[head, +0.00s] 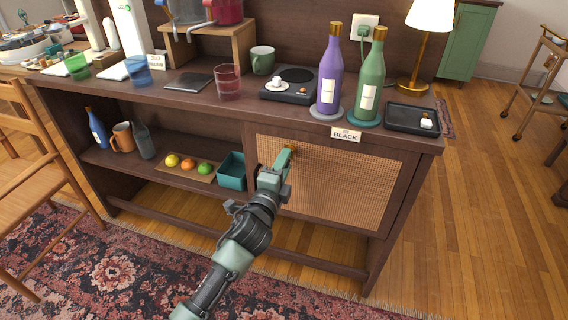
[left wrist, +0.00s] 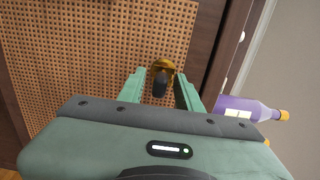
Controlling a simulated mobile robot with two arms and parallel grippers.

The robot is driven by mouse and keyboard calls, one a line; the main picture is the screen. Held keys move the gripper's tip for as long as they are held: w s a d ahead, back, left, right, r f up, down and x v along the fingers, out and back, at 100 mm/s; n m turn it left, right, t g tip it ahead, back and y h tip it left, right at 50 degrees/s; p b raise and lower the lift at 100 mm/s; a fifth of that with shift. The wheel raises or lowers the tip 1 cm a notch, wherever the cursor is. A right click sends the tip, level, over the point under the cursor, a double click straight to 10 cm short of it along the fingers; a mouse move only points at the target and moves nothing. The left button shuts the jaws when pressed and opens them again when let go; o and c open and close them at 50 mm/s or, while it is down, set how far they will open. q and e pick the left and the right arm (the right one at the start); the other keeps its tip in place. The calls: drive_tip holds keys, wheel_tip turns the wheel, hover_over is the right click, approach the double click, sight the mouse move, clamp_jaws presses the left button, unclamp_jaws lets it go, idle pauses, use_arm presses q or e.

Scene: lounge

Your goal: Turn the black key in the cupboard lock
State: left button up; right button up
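The cupboard (head: 335,180) has a woven cane door with a dark wooden frame, and it is closed. A small brass lock (left wrist: 162,66) sits on the door; a bit of its brass shows in the head view (head: 292,147) at the door's upper left. The black key (left wrist: 160,86) sticks out of the lock toward me. My left gripper (head: 287,156) is at the lock. In the left wrist view its two green fingers (left wrist: 161,90) stand apart on either side of the key, with gaps visible. My right gripper is not in view.
A purple bottle (head: 329,75) and a green bottle (head: 370,80) stand on the counter above the door, near a "BLACK" label (head: 345,134) and a dark tray (head: 411,118). A teal box (head: 231,171) sits on the open shelf left of the door.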

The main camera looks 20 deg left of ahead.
use_arm(q)
clamp_jaws()
